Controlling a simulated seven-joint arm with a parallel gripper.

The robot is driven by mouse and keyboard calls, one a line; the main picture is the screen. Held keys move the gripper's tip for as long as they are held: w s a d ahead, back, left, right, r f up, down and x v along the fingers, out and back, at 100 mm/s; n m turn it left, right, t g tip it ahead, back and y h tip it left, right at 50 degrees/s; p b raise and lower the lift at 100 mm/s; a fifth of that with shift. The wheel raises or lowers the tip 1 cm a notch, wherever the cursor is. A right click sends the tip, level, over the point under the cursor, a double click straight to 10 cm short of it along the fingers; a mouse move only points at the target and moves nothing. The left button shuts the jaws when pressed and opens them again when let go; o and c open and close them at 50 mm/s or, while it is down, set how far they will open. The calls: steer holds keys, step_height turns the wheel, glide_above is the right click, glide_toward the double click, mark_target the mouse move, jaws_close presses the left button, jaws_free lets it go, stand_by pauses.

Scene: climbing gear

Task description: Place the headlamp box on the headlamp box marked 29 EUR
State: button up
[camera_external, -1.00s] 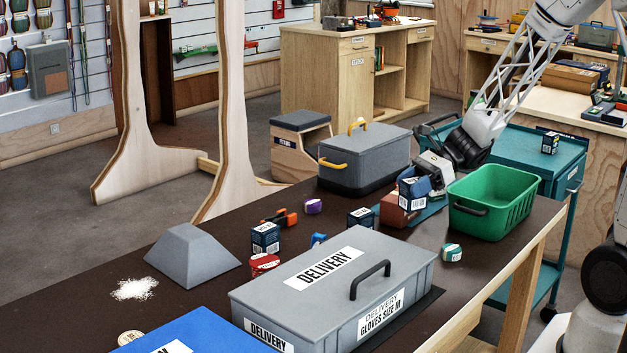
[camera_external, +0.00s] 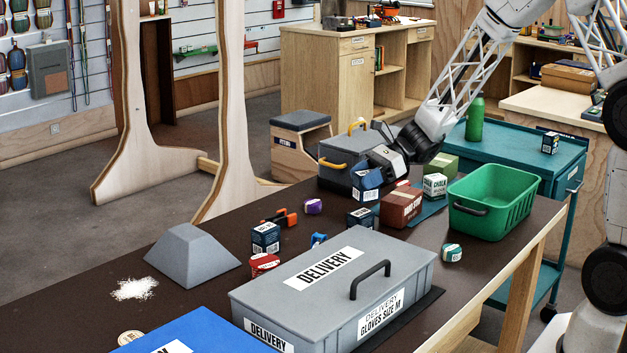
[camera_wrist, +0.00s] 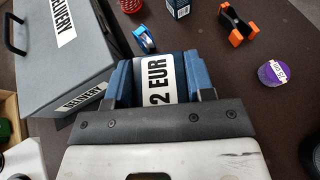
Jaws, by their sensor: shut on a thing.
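In the external view, the held box (camera_external: 366,178) hangs tilted in front of the grey toolbox. Below it, apparently apart, a dark blue box (camera_external: 360,219) stands on the table. Another dark blue box (camera_external: 265,238) stands further left and shows at the top edge of the wrist view (camera_wrist: 179,7). The labels on these two are too small to read, so I cannot tell which is marked 29 EUR.
A grey delivery box (camera_external: 330,285) fills the near table. A brown box (camera_external: 401,207), a chalk box (camera_external: 435,185) and a green basket (camera_external: 492,202) stand to the right. An orange clamp (camera_external: 280,217), purple roll (camera_external: 313,206) and blue tape (camera_external: 319,240) lie nearby.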

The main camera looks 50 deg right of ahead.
mark_target(354, 192)
steer(key=shift+w, duration=0.7)
steer(key=shift+f, duration=0.1)
steer(key=shift+f, duration=1.7)
steer(key=shift+f, duration=0.15)
steer(key=o, duration=1)
steer(key=shift+v, duration=0.8)
steer(key=v, duration=1)
steer(key=shift+s+d+r, duration=0.1)
steer(key=shift+r, duration=0.1)
